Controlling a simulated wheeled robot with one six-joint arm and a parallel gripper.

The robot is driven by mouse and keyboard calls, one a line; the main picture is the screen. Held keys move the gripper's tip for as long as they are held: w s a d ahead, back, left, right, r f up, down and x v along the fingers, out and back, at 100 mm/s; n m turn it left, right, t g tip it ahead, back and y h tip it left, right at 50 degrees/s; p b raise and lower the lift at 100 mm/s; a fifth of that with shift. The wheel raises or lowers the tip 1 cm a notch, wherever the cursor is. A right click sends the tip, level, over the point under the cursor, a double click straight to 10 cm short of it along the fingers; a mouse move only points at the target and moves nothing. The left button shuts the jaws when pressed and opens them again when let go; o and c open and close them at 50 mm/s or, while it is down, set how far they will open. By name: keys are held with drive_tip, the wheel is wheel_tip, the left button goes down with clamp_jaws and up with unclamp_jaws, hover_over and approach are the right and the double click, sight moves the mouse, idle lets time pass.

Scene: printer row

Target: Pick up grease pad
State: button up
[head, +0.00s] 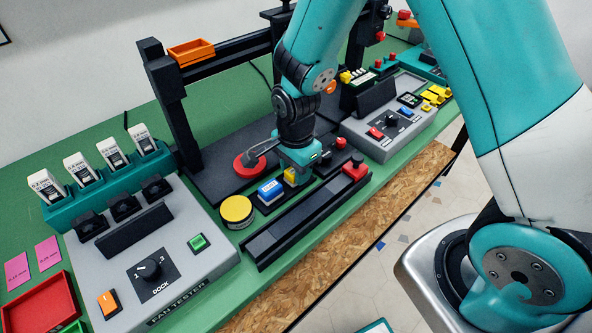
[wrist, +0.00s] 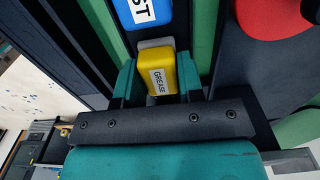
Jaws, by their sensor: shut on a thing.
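The grease pad (wrist: 162,80) is a small yellow block with a white label reading GREASE and a grey strip along one end. It sits between the two teal fingers of my gripper (wrist: 157,84) in the wrist view, and the fingers are shut on its sides. In the head view, part of the yellow pad (head: 290,176) shows under my gripper (head: 297,168), low among the items behind the black rail. I cannot tell whether its underside touches the surface.
A blue block (head: 270,190) with a white label lies close beside the pad. A yellow round tin (head: 237,210) and a red disc (head: 249,166) are near. A black rail (head: 305,220) runs in front. The grey fan tester (head: 150,262) stands left.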

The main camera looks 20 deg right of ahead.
wheel_tip(320, 180, up, 20)
idle(0.3)
drive_tip(key=shift+f, duration=0.1)
drive_tip(key=shift+o, duration=1.4)
drive_tip(key=shift+c, duration=1.1)
